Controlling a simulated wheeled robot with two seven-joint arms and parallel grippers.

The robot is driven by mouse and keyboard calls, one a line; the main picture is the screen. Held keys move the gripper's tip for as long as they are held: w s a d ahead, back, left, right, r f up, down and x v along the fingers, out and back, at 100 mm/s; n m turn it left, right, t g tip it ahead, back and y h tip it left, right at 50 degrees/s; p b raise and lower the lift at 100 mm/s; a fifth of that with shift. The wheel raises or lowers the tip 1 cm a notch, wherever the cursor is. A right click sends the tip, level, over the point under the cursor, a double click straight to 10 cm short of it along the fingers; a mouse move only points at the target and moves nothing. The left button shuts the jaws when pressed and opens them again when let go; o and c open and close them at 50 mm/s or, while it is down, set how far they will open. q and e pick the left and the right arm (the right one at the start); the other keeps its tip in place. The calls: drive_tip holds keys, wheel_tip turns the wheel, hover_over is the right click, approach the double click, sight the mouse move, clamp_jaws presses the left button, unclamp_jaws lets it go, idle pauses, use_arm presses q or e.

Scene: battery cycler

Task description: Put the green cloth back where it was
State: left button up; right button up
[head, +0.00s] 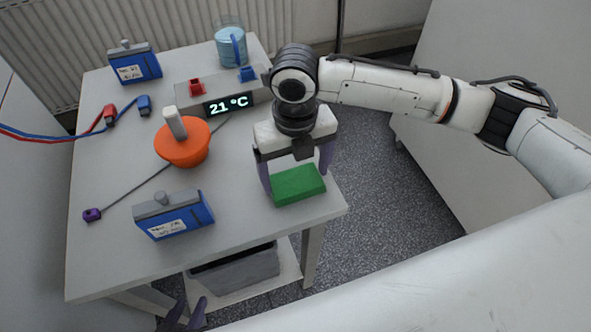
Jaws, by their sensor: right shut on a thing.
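The green cloth (299,184) is a folded, block-like pad at the front right corner of the table. My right gripper (296,172) points down over it, with one purple finger at each side, and is shut on the cloth. I cannot tell whether the cloth touches the tabletop or is slightly above it. My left gripper (187,313) is low at the bottom edge of the view, in front of the table. Its two purple fingers are apart with nothing seen between them, and the rest of it is out of view.
A grey bin (236,272) sits below.

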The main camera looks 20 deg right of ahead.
sight(295, 179)
drive_tip(key=o, duration=0.8)
drive_tip(key=shift+f, duration=0.1)
drive_tip(key=shift+o, duration=0.2)
wheel_tip(295, 179, up, 12)
